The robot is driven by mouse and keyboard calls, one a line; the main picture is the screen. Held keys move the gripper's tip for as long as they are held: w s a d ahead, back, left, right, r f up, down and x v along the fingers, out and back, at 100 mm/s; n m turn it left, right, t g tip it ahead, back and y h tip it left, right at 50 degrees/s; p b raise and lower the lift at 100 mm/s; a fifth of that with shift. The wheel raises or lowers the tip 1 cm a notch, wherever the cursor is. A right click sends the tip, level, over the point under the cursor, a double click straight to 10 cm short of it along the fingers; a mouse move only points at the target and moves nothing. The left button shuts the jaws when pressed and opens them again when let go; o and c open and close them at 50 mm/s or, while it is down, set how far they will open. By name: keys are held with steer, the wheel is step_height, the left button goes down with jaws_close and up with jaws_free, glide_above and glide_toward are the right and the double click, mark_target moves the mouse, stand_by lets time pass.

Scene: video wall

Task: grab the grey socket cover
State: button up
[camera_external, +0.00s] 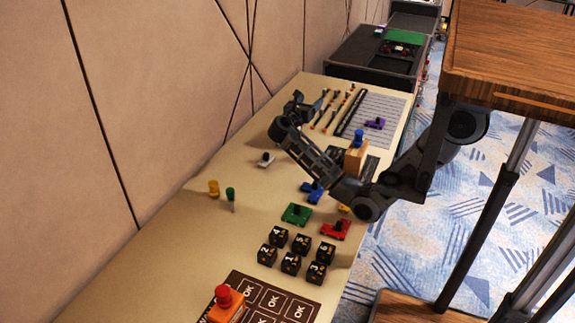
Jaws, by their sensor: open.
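The grey socket cover (265,160) looks like a small light grey piece with a dark knob on top. It lies on the left part of the long beige table (180,248), near the wall, with bare table around it. My gripper (303,104) is at the end of the raised dark arm, farther back and to the right of the cover in the picture. It is open and apart from the cover; its fingers are small and dark here, and I see nothing held.
Similar blue (312,192), green (296,214), red (336,229) and purple (375,123) pieces lie on the table. Numbered black cubes (291,264) and a red button box (226,306) are in front. Yellow (213,188) and green-topped (230,195) items stand near the wall.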

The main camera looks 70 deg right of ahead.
step_height(320, 180, down, 23)
steer(key=shift+r, duration=0.15)
steer(key=shift+d+f, duration=0.2)
steer(key=shift+s+d+b, duration=0.15)
steer(key=shift+d+b, duration=0.5)
steer(key=shift+d, duration=1.7)
steer(key=c, duration=1.1)
steer(key=shift+o, duration=0.2)
